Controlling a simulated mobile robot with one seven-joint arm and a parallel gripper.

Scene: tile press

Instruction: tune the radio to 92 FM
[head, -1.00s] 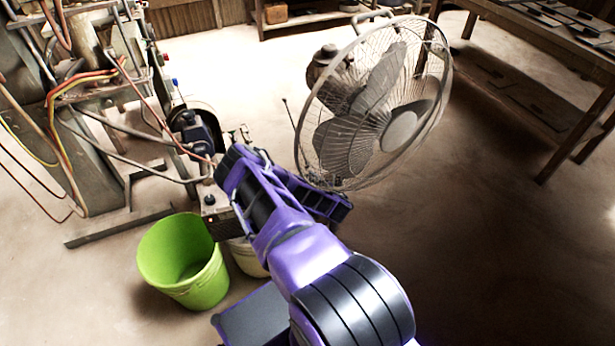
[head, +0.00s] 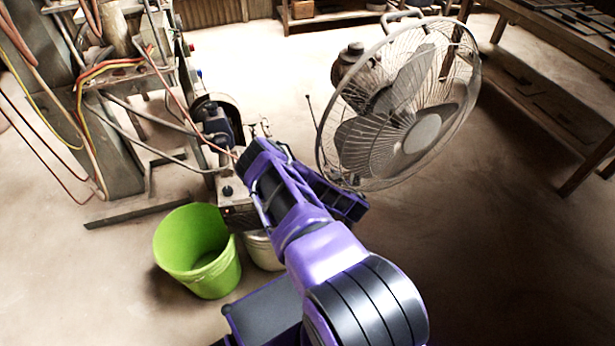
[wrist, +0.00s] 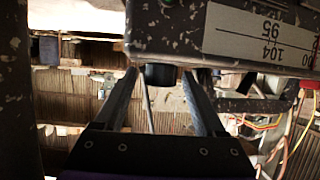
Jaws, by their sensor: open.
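The radio (wrist: 225,30) fills the top right of the wrist view, worn and grey. Its pale dial scale (wrist: 262,38) appears upside down, with 95 and 104 readable; no pointer can be made out. A dark round knob (wrist: 158,74) sticks out from the radio's edge. My gripper (wrist: 162,80) is open, with one finger on each side of the knob and a visible gap to both. In the head view, a grey box that seems to be the radio (head: 238,216) shows beside my arm, partly hidden by it. My fingers are hidden there.
A large wire-caged fan (head: 400,120) stands close to the right of my arm. A green bucket (head: 198,255) and a pale bucket (head: 262,250) stand on the floor below. A machine with loose cables (head: 110,110) is at left. Open floor lies at lower right.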

